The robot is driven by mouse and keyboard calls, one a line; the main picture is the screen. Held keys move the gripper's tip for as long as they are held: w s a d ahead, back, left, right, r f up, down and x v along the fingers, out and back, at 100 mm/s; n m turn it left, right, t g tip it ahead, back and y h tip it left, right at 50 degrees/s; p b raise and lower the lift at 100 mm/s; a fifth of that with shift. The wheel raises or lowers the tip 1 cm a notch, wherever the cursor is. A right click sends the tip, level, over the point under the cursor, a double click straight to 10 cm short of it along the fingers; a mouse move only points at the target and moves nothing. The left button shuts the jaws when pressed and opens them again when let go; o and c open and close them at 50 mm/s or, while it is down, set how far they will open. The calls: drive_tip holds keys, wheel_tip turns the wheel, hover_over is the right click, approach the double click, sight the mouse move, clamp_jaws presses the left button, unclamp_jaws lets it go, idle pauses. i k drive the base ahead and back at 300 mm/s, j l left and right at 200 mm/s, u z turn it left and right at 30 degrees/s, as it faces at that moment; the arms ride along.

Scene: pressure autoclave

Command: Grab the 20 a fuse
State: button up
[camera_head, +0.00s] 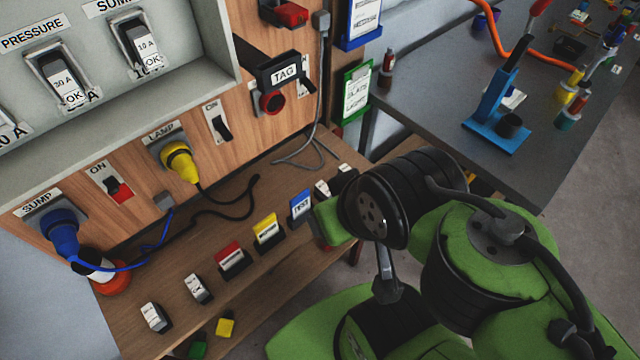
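I cannot make out which fuse is the 20 A one, as the small labels on the loose pieces are unreadable. A row of small labelled blocks lies on the wooden shelf. It includes two white-labelled blocks (155,316) and (198,288), a red one (231,257), a yellow one (267,231) and a blue one (300,206). Two more white-labelled ones (322,188) and (346,171) sit at its right end, close to my arm. In the panel above, a 30 A fuse (68,82) and a 10 A fuse (141,47) are seated. My gripper's fingers are not visible.
A blue plug (62,232) and yellow plug (180,163) trail cables across the shelf. A red knob (271,102) and black TAG piece (281,72) stick out. A grey table (425,70) with a blue stand (496,110) is at right. Yellow (226,327) and green (197,346) blocks lie below.

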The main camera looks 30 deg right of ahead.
sight(199, 289)
drive_tip(key=j+u, duration=0.15)
drive_tip(key=u, duration=0.2)
drive_tip(key=j+u, duration=0.15)
drive_tip(key=u, duration=0.15)
drive_tip(key=j+u, duration=0.2)
drive_tip(key=u, duration=0.15)
drive_tip(key=j+u, duration=0.1)
drive_tip(key=j, duration=1.4)
